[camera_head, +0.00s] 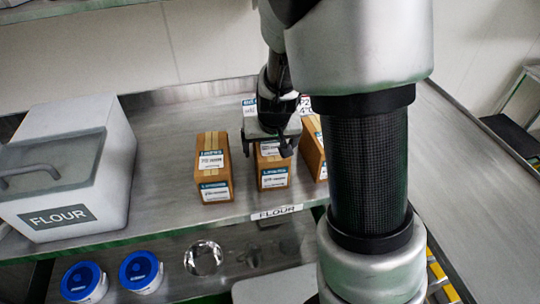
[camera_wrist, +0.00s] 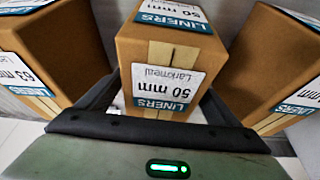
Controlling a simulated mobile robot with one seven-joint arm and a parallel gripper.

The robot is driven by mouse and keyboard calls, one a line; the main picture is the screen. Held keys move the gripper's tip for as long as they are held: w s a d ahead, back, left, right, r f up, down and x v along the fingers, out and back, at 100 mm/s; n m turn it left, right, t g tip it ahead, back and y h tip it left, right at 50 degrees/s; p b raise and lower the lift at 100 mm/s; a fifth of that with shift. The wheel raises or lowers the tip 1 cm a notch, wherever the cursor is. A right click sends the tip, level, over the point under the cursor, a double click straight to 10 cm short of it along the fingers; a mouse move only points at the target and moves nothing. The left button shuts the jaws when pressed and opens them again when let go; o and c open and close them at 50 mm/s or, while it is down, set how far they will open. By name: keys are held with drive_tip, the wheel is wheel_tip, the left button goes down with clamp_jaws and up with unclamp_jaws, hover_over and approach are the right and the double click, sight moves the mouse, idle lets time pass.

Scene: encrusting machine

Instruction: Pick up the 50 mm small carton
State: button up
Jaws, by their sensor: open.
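The 50 mm small carton (camera_wrist: 160,50) is a brown box with white and blue "LINERS 50 mm" labels, in the middle of the wrist view. In the head view it is the middle carton (camera_head: 273,181) of three on the steel shelf, partly hidden by my gripper (camera_head: 270,138). My gripper is open, its dark fingers reaching along both sides of this carton in the wrist view. I cannot tell whether they touch it. The carton stands upright.
A carton marked 63 mm (camera_wrist: 50,45) stands close on the left and another carton (camera_wrist: 262,65) close on the right. A flour bin (camera_head: 75,165) stands further left on the shelf (camera_head: 155,150).

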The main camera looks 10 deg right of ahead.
drive_tip(key=shift+f, duration=0.25)
idle(0.4)
drive_tip(key=shift+r, duration=0.1)
drive_tip(key=c, duration=1.4)
